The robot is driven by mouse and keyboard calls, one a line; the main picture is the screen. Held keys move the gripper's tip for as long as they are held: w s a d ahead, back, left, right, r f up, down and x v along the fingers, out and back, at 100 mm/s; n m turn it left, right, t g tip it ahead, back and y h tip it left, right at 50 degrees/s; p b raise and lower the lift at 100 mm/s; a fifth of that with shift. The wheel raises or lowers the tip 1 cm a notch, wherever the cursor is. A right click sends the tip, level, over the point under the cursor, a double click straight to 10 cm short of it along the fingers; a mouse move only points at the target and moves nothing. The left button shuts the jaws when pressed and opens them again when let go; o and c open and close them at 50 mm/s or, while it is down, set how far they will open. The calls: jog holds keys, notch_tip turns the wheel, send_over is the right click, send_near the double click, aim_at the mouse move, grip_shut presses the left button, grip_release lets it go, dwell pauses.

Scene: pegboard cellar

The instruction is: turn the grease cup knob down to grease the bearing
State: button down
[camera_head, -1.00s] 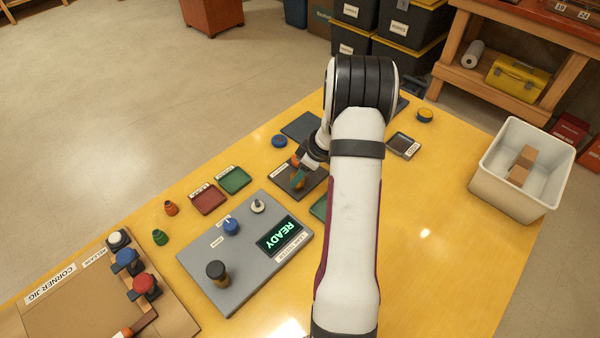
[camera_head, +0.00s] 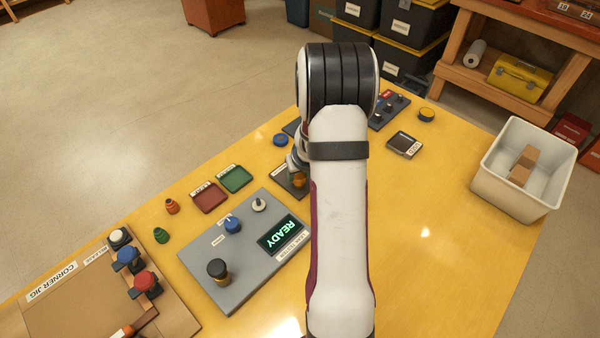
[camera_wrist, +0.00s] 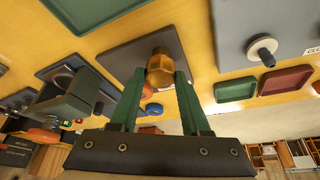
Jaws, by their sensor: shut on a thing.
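The grease cup's amber knob (camera_wrist: 160,68) stands on a brass stem on a dark base plate (camera_wrist: 125,55) in the wrist view. In the head view the knob (camera_head: 299,181) shows as a small orange patch just below my gripper (camera_head: 297,167). My arm hides much of the dark plate (camera_head: 283,176) and most of the fingers there.
A grey panel (camera_head: 205,262) with knobs and a READY display lies to the left. Red (camera_head: 208,197) and green (camera_head: 235,179) trays sit beyond it. A blue round thing (camera_head: 280,140) is near the back edge.

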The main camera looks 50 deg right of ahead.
jog(key=shift+m+h, duration=0.3)
jog(key=shift+m, duration=0.2)
jog(key=shift+c, duration=1.8)
grip_release()
jog(key=v, duration=1.5)
jog(key=shift+r, duration=0.4)
jog(key=shift+s, duration=0.15)
